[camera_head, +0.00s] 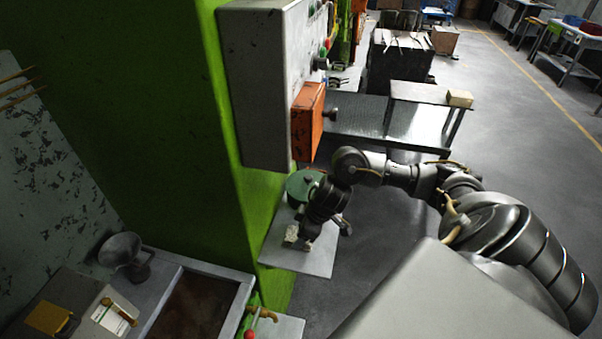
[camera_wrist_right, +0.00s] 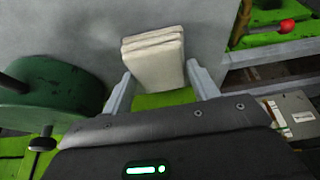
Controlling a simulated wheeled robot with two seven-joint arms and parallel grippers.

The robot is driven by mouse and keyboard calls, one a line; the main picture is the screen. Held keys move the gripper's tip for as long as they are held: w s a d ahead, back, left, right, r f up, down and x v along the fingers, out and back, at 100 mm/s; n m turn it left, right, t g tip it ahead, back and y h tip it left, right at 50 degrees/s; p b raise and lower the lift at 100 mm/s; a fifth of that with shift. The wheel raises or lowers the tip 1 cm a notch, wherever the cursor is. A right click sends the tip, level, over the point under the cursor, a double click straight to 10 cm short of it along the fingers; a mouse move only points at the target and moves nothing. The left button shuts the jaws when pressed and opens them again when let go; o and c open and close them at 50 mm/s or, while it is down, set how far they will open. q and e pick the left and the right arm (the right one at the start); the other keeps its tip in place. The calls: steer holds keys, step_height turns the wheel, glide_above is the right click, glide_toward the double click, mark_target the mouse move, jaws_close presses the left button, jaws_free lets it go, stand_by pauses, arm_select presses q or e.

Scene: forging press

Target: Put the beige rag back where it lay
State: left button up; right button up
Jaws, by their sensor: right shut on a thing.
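The beige rag (camera_wrist_right: 155,55), a folded pale pad, stands between the two fingers of my right gripper (camera_wrist_right: 163,88) in the wrist view. The gripper is shut on it. In the head view my right gripper (camera_head: 301,240) points down over a small grey shelf (camera_head: 312,262) beside the green press column. The rag (camera_head: 291,232) shows there as a small pale patch at the fingertips. I cannot tell whether it touches the shelf. The grey shelf surface (camera_wrist_right: 80,28) lies behind the rag in the wrist view. My left gripper is not in view.
A round green container (camera_head: 302,186) stands at the shelf's back, close to my gripper; it also shows in the wrist view (camera_wrist_right: 40,92). An orange box (camera_head: 307,122) hangs above. A basin (camera_head: 195,305) and a funnel (camera_head: 122,250) are at lower left. Open floor lies right.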

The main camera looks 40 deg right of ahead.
steer(key=shift+f, duration=0.2)
stand_by(0.6)
steer(key=o, duration=1)
steer(key=v, duration=1.1)
